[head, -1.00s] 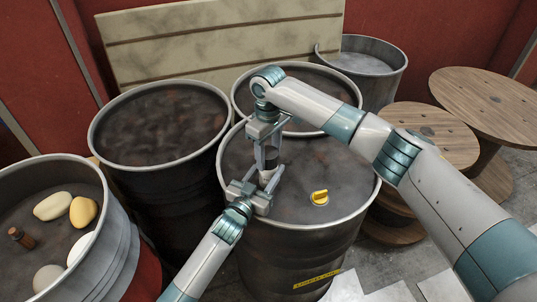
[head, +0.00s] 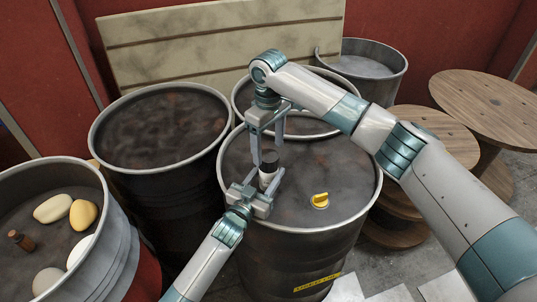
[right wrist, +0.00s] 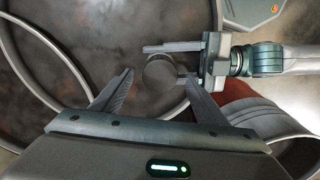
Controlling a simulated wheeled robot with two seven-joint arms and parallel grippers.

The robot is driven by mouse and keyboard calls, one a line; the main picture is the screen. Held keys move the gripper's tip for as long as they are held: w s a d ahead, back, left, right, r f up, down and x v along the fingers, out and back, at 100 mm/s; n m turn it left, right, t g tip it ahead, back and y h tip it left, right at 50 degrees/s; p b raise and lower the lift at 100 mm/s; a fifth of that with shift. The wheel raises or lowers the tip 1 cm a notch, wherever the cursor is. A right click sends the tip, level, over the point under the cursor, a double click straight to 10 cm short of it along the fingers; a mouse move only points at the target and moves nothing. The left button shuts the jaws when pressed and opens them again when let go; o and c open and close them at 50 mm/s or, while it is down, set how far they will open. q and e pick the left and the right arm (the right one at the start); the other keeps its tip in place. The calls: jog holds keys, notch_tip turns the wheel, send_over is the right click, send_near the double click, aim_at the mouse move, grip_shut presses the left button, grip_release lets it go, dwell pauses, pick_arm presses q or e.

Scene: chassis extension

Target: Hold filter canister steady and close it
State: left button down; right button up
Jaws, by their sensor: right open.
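In the right wrist view the left gripper (right wrist: 185,62) comes in from the right. My right gripper (head: 268,148) is open and points down, just above and around the black top, apart from it. The canister's lower end is hidden by the left gripper.
The front drum (head: 330,228) carries a yellow cap (head: 320,200) right of the canister. Other drums stand behind and left. An open drum (head: 95,165) at left holds pale stones and a small brown bottle (head: 20,239). Wooden spools (head: 490,100) stand at right.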

notch_tip(320, 180, up, 7)
jog(key=shift+r, duration=0.15)
dwell(0.4)
pick_arm(q)
jog(key=c, duration=0.8)
grip_release()
jog(key=shift+c, duration=0.2)
pick_arm(e)
notch_tip(320, 180, down, 4)
jog(key=b, duration=0.4)
pick_arm(q)
jog(key=v, duration=1.7)
jog(key=shift+s, duration=0.2)
jog(key=shift+a, duration=0.1)
